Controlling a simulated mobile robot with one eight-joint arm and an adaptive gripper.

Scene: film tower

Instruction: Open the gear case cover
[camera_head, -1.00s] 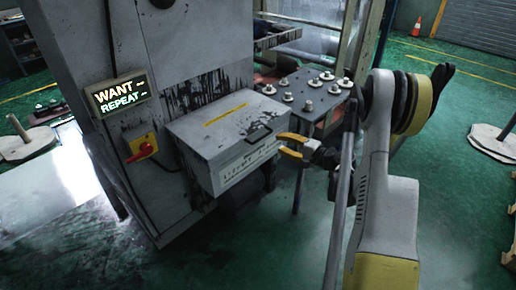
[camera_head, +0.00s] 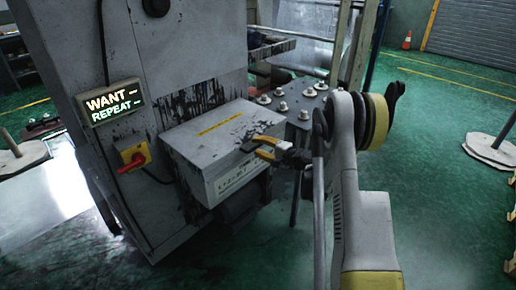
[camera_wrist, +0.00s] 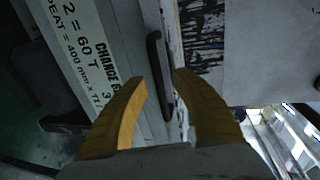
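The gear case (camera_head: 215,150) is a grey box on the machine's side. Its flat cover (camera_head: 200,135) lies closed and carries a yellow strip and dark stains. A black handle (camera_head: 248,145) sits at the cover's front right edge. In the wrist view the handle (camera_wrist: 158,75) runs lengthwise between and just beyond my yellow fingertips. My gripper (camera_head: 258,147) is at the handle in the head view; it also shows in the wrist view (camera_wrist: 160,82). The fingers are apart, with a gap on either side of the handle. I cannot tell whether either finger touches it.
A red-and-yellow switch (camera_head: 132,158) and a lit sign (camera_head: 110,101) are on the machine, left of the case. A dark plate with several bolts (camera_head: 290,100) stands behind the case. Green floor (camera_head: 440,200) is open to the right.

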